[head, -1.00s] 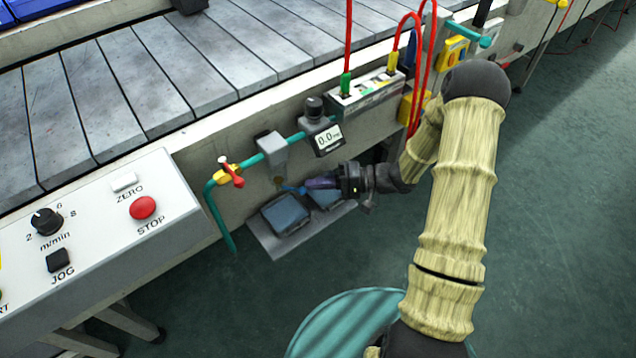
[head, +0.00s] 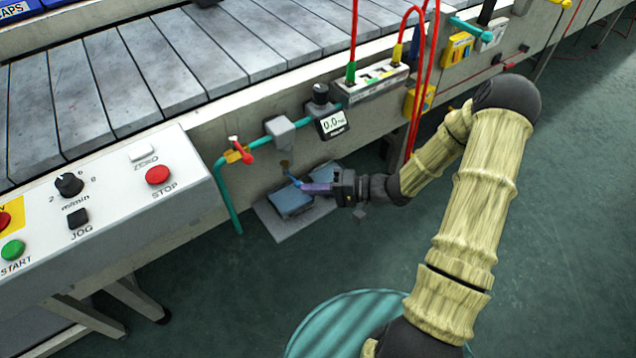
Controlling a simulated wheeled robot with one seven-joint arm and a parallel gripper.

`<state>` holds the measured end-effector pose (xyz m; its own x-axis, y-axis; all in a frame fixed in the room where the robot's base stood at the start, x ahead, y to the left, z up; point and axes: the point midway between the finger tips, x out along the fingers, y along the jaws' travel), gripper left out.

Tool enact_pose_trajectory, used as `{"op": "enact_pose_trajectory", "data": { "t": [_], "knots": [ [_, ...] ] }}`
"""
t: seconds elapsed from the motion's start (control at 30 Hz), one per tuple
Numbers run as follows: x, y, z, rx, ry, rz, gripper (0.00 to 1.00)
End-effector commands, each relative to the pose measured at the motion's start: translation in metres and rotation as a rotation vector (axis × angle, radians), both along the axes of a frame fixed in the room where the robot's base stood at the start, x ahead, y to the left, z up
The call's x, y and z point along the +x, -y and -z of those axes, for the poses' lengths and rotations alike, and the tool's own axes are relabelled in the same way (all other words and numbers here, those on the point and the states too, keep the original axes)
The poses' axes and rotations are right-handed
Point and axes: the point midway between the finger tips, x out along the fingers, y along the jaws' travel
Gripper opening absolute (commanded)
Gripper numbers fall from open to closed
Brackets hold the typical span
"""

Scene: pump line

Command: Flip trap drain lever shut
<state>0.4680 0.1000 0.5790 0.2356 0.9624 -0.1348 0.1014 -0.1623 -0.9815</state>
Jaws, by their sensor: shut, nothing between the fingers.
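A small blue lever (head: 292,179) hangs off a brass fitting (head: 285,164) below the grey trap body (head: 280,131) on the teal pipe. I take it to be the trap drain lever. It slants down to the right from the fitting. My gripper (head: 305,188) comes in from the right with its purplish fingers shut and nothing between them. The fingertips are at the lever's lower end, touching it or very close; I cannot tell which. The fingers partly overlap the view of a blue-grey pad below.
A red-handled valve (head: 239,152) sits left on the pipe. A gauge (head: 331,123) is above right. Blue-grey pads lie on a grey plate (head: 283,228) below. Red hoses (head: 416,110) hang behind my arm. The control panel (head: 120,205) stands left; open floor lies right.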

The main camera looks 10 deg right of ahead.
Motion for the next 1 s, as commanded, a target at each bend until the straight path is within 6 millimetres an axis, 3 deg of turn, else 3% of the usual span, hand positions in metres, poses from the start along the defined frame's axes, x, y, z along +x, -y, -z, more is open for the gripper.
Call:
{"op": "enact_pose_trajectory", "data": {
  "t": [0.33, 1.0],
  "knots": [
    [-0.012, -0.024, 0.001, 0.0, -0.001, 0.004, 0.0],
    [-0.012, -0.024, 0.0, 0.0, -0.001, 0.004, 0.0]
  ]
}}
